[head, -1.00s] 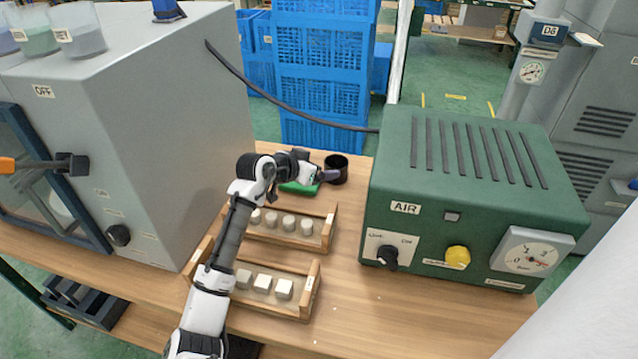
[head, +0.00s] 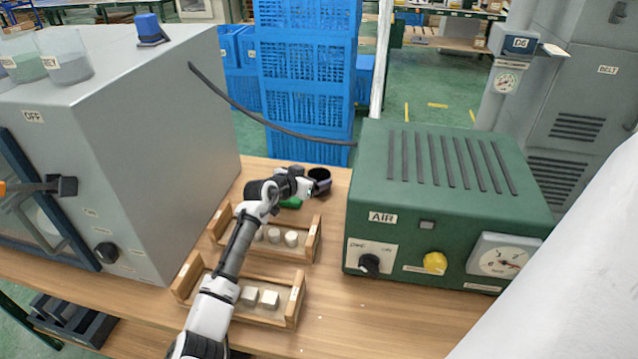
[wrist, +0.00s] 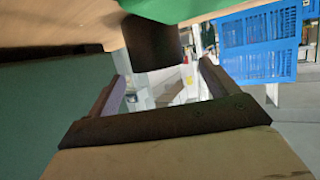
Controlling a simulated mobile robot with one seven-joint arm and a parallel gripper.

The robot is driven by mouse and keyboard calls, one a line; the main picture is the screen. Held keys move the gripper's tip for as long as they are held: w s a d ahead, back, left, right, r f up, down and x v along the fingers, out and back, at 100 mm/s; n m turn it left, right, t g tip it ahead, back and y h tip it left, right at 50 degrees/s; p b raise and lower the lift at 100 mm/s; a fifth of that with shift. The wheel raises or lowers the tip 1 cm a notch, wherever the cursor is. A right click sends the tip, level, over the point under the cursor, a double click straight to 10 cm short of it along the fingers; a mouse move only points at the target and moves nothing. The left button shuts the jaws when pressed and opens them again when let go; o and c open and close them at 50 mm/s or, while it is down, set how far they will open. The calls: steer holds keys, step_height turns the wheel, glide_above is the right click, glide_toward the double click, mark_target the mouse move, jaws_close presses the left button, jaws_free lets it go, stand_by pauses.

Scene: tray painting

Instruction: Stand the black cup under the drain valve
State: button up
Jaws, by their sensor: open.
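The black cup (head: 319,175) stands upright at the back of the wooden table, left of the green AIR box. My gripper (head: 321,187) is right at the near side of the cup and hides part of it. In the wrist view the cup (wrist: 152,42) is a dark shape just beyond the two fingertips, and my gripper (wrist: 162,70) is open with a clear gap between its fingers. I cannot tell whether a finger touches the cup. I cannot make out a drain valve in either view.
A green object (head: 291,202) lies just left of the cup. Two wooden racks with pale blocks (head: 313,240) sit under my arm. The green AIR box (head: 440,210) stands close on the right, a large grey oven (head: 150,130) on the left.

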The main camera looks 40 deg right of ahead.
mark_target(325, 174)
steer(key=shift+f+p+x, duration=0.25)
steer(key=shift+p+x, duration=0.65)
steer(key=shift+x, duration=1.5)
steer(key=shift+s, duration=0.2)
steer(key=c, duration=1.2)
steer(key=shift+o, duration=0.2)
steer(key=shift+r, duration=0.1)
